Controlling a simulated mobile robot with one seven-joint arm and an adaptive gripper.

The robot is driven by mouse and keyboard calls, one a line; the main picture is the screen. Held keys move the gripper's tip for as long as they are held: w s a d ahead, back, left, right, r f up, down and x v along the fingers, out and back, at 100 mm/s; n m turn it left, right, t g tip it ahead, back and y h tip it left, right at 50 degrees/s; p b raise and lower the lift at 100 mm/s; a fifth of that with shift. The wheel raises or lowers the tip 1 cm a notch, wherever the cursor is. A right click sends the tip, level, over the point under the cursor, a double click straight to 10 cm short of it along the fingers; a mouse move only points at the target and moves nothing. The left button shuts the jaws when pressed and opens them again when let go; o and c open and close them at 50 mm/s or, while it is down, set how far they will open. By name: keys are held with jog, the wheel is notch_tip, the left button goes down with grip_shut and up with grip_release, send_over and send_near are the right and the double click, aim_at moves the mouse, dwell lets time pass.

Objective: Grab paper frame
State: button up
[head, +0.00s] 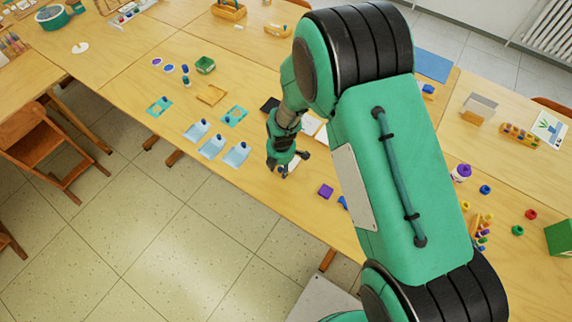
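My gripper (293,165) hangs over the front part of the long wooden table, its dark fingertips apart. A small white flat piece (294,161) shows beside the fingers, partly covered; I cannot tell whether it touches them. White sheets (310,125) lie behind the gripper, partly hidden by my arm. I cannot tell for sure which thing is the paper frame. A flat tan square with a raised rim (212,95) lies to the left of my arm. A pale upright panel on a stand (481,104) is at the right.
Light-blue cards with small bottles (211,146) lie left of my gripper. Paint pots (485,189) stand at the right. A wooden chair (40,145) is at the left.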

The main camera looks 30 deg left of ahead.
dwell(0.5)
grip_shut()
jog(key=shift+r, duration=0.7)
notch_tip(320, 180, up, 2)
jog(key=shift+r+p, duration=0.15)
jog(key=shift+p, duration=0.2)
jog(key=s+d, duration=0.3)
jog(key=d, duration=0.1)
jog(key=s+d+r, duration=0.1)
jog(key=s+d, duration=0.2)
jog(key=d, duration=0.1)
jog(key=s+d+p, duration=0.1)
jog(key=s+d, duration=0.3)
jog(key=shift+d+r, duration=0.15)
jog(key=shift+d, duration=0.05)
